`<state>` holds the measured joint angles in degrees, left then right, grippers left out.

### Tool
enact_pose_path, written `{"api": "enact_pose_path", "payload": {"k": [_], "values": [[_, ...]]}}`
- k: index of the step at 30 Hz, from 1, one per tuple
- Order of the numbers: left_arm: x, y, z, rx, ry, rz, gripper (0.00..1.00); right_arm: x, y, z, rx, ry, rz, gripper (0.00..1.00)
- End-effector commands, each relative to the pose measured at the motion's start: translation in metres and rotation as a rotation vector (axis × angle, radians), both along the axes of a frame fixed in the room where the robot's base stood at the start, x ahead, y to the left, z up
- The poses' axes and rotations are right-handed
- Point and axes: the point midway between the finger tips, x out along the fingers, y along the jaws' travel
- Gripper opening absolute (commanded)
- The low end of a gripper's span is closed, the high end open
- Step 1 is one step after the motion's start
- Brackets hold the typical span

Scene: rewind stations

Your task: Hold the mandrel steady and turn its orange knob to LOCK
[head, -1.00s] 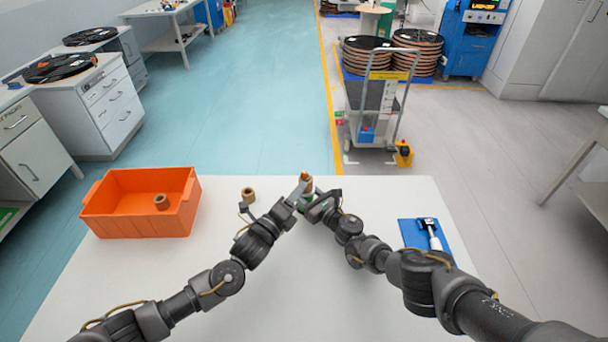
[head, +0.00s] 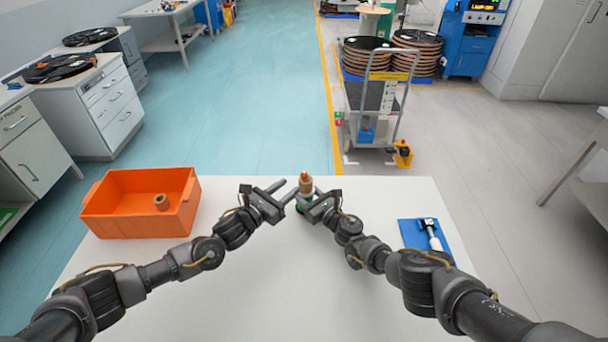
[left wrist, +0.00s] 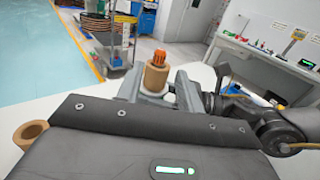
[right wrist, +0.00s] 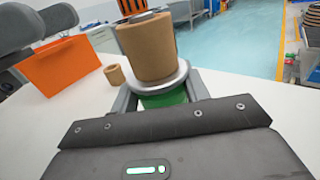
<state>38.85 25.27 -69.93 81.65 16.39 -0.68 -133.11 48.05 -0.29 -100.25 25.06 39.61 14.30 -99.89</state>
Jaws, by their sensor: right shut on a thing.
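The mandrel stands upright on the white table, with a brown cardboard core (head: 307,188) around it and an orange knob (head: 304,176) on top. The knob (left wrist: 160,57) and core (left wrist: 155,78) also show in the left wrist view. My right gripper (head: 305,201) is shut on the mandrel's green base (right wrist: 165,98), below its grey flange (right wrist: 160,84). I cannot read any lock marking.
An orange bin (head: 130,226) holding a small core (head: 161,202) stands at the table's left. A loose core (right wrist: 115,75) stands on the table; my left gripper hides it in the head view. A blue mat (head: 411,229) with a white-handled tool (head: 434,238) lies at right.

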Motion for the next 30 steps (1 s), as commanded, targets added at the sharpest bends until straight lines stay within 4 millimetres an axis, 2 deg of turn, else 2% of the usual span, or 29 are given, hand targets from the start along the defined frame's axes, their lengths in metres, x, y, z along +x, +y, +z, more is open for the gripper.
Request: {"api": "enact_pose_path", "payload": {"k": [6, 12, 18, 26, 30], "values": [[0.035, -0.03, 0.001, -0.001, -0.001, 0.002, 0.37, 0.0, 0.0, 0.001, 0.001, -0.002, 0.0, 0.16], [0.055, -0.048, 0.0, -0.001, 0.001, 0.002, 0.37, 0.0, 0.0, 0.001, 0.001, -0.001, 0.0, 0.16], [0.063, -0.054, 0.0, -0.002, 0.001, 0.001, 0.37, 0.0, 0.0, 0.001, 0.001, -0.002, -0.001, 0.16], [0.064, -0.055, 0.0, -0.002, 0.001, 0.001, 0.37, 0.0, 0.0, 0.001, 0.001, -0.002, 0.0, 0.16], [0.064, -0.055, 0.0, -0.002, 0.001, 0.001, 0.21, 0.0, 0.0, 0.001, 0.001, -0.002, 0.0, 0.16]]}}
